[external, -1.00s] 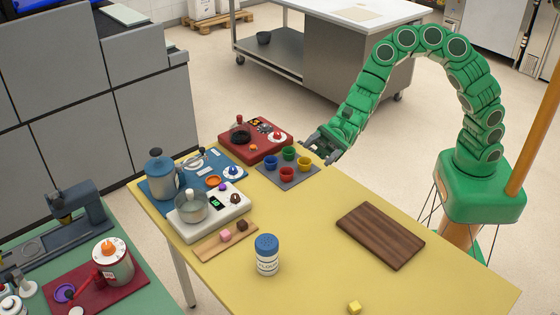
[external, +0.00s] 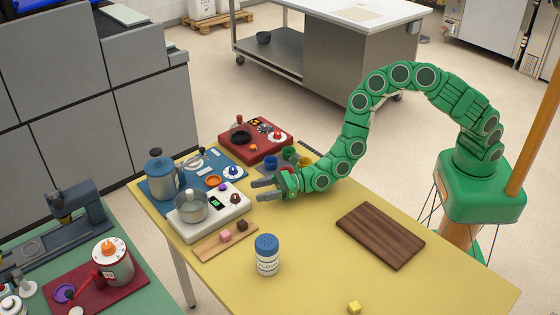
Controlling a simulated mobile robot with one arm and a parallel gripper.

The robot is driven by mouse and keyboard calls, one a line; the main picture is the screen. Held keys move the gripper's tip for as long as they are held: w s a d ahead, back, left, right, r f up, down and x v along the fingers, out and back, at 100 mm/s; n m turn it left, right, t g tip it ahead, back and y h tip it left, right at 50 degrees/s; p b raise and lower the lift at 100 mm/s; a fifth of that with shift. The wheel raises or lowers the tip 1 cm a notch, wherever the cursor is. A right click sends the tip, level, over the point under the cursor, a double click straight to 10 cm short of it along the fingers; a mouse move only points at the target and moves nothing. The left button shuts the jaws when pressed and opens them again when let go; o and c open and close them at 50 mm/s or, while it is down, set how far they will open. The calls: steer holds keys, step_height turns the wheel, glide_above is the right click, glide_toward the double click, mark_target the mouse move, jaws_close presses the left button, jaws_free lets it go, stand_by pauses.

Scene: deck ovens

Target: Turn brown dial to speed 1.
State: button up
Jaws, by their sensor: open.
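The brown dial (external: 235,199) sits on the right end of a white appliance (external: 205,222), beside a small green display (external: 215,203). The appliance carries a glass vessel (external: 193,205) on its left part. A purple knob (external: 222,187) is near the dial, at the back. The speed marks and the dial's setting are too small to read. My gripper (external: 258,190) is open and empty. Its two fingers point left toward the brown dial, just to the right of it, and appear apart from it.
Blue (external: 270,162) and green (external: 289,154) cups stand close behind my gripper. A wooden strip with blocks (external: 208,252) and a shaker (external: 267,258) are in front. The yellow table (external: 310,260) is clear at centre.

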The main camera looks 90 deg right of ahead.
mark_target(239, 196)
steer(key=shift+x, duration=3.8)
steer(key=c, duration=1)
steer(key=shift+a+r, duration=0.1)
steer(key=shift+r, duration=0.05)
steer(key=shift+a+r+m+t+h, duration=0.15)
steer(key=shift+m+t+h, duration=0.35)
steer(key=shift+h, duration=0.4)
steer(key=shift+c, duration=0.2)
steer(key=shift+a+m+h, duration=0.1)
steer(key=shift+m+h, duration=0.7)
steer(key=shift+h, duration=0.3)
steer(key=shift+s+f+h, duration=0.1)
steer(key=shift+f+h, duration=0.2)
steer(key=o, duration=1)
steer(key=shift+o, duration=0.2)
